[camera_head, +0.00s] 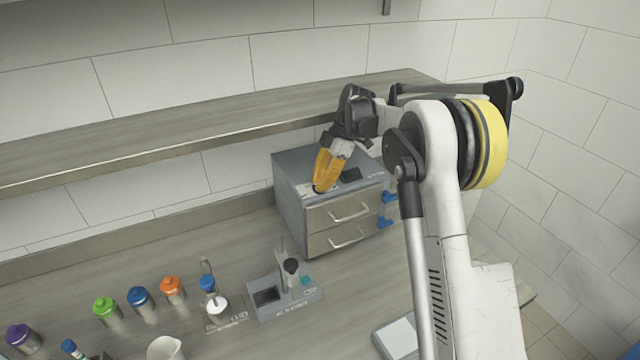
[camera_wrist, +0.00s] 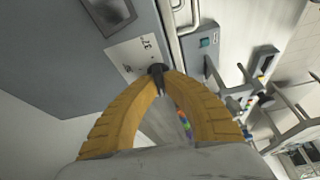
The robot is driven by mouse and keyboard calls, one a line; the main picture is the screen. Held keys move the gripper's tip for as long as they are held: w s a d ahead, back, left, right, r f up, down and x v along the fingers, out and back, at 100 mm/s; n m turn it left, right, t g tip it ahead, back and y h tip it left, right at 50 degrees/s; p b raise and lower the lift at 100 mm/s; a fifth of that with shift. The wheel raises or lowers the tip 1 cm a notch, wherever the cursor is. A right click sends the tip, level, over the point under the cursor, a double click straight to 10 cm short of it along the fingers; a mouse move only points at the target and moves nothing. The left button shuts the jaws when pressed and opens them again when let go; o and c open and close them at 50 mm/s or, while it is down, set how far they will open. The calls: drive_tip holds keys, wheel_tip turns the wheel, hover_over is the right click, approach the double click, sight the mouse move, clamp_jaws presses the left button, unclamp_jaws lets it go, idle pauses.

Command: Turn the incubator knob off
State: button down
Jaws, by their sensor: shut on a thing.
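The incubator (camera_head: 290,190) is a grey box with two front drawers, standing on the bench below the shelf. My gripper (camera_head: 321,187) with its yellow fingers reaches down to the incubator's top, near its front edge. In the wrist view, my gripper (camera_wrist: 158,78) has its fingertips closed together on the small black incubator knob (camera_wrist: 155,70). The knob sits on a white label (camera_wrist: 132,52) with markings, partly legible as "37°". In the head view the fingers hide the knob. I cannot read which setting the knob points at.
A dark display (camera_head: 351,175) lies beside the fingers on the incubator top. Two blue knobs (camera_head: 387,197) stick out at its right side. The shelf (camera_head: 200,135) runs close above and behind. A grey instrument (camera_head: 284,297) and several coloured-cap bottles (camera_head: 140,299) stand in front and left.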

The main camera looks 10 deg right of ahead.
drive_tip(key=c, duration=1.5)
unclamp_jaws()
drive_tip(key=v, duration=1.2)
